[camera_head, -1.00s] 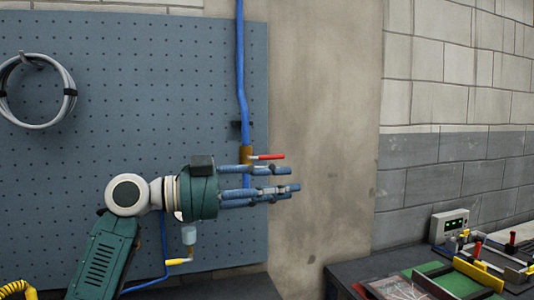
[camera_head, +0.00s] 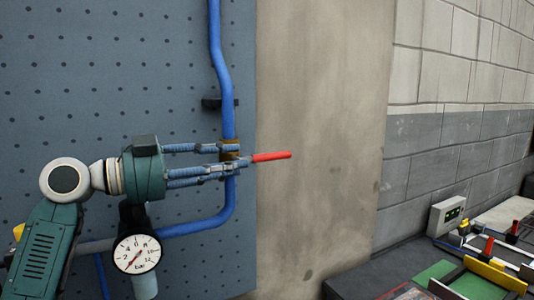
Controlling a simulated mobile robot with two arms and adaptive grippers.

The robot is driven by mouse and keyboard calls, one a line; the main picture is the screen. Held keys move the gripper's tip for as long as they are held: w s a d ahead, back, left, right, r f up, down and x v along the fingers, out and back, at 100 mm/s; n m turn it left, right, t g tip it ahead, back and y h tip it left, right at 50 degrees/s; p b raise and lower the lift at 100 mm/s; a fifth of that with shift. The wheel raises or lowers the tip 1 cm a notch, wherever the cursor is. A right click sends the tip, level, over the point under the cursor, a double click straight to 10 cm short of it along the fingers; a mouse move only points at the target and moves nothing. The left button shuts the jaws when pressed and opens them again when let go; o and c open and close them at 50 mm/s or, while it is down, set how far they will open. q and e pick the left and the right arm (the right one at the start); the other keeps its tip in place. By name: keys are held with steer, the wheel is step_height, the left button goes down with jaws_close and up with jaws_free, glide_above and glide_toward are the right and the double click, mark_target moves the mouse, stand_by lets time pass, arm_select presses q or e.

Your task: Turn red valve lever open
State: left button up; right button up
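The red valve lever (camera_head: 272,156) sticks out to the right, nearly level, from a brass valve body (camera_head: 229,156) on a vertical blue pipe (camera_head: 227,110). My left gripper (camera_head: 244,154) reaches in from the left in front of the valve. One finger lies above and the others below, with a gap between them, so it looks open. Its fingertips overlap the brass body and the lever's base in the picture. I cannot tell whether they touch. The fingers hide part of the valve. My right gripper is not in view.
A round pressure gauge (camera_head: 137,254) sits below my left gripper. The blue pipe bends left under the valve along the pegboard (camera_head: 100,60). A dark bench (camera_head: 370,270) with a small control box (camera_head: 447,215) stands at the lower right. The wall right of the lever is bare.

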mark_target(250, 158)
arm_select(q)
steer(key=d, duration=0.1)
steer(key=d+p, duration=0.1)
steer(key=d, duration=0.1)
steer(key=d+p, duration=0.1)
steer(key=d, duration=0.1)
steer(key=shift+w+r, duration=0.35)
steer(key=shift+r, duration=0.05)
steer(key=p+x, duration=0.1)
steer(key=x, duration=0.3)
steer(key=shift+w+f+p, duration=0.15)
steer(key=shift+w+p, duration=0.15)
steer(key=shift+p, duration=0.1)
steer(key=shift+w+d+f, duration=0.15)
steer(key=shift+w+d, duration=0.05)
steer(key=shift+d, duration=0.45)
steer(key=shift+c, duration=0.5)
steer(key=shift+a, duration=0.1)
jaws_close()
